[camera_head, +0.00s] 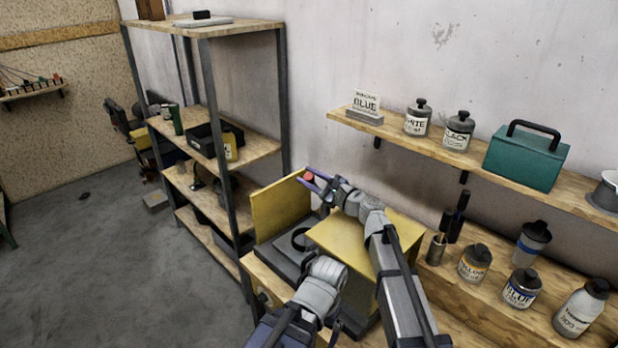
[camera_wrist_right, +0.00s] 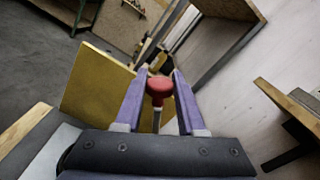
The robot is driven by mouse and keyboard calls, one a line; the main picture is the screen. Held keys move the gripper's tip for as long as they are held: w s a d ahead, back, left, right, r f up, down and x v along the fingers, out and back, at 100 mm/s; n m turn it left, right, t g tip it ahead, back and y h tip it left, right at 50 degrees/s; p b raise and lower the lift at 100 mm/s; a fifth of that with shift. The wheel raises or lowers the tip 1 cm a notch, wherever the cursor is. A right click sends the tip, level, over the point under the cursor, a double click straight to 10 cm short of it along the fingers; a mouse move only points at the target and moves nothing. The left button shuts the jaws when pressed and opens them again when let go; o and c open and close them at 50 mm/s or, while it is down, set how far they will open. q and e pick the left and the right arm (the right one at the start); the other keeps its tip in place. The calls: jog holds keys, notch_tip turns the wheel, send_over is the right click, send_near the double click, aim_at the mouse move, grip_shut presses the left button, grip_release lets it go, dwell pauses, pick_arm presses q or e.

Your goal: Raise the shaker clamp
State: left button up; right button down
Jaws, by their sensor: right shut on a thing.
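The shaker (camera_head: 375,238) is a yellow and dark grey machine on the wooden bench, with an upright yellow panel (camera_head: 279,207) at its left. A red knob (camera_head: 309,176) on a thin pale rod (camera_wrist_right: 157,120) shows near the panel's upper right edge; I take it as the clamp handle. My right gripper (camera_head: 315,182) has purple fingers and is shut on the red knob, which also shows between the fingertips in the right wrist view (camera_wrist_right: 160,86). My left arm (camera_head: 322,285) is low in front of the shaker; its fingers are not visible.
A wall shelf (camera_head: 400,138) holds labelled jars and a teal box (camera_head: 525,157) at right. A metal-framed shelf rack (camera_head: 211,120) stands close at left.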

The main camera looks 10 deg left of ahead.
jog(key=c, duration=0.5)
grip_release()
jog(key=shift+v, duration=3.9)
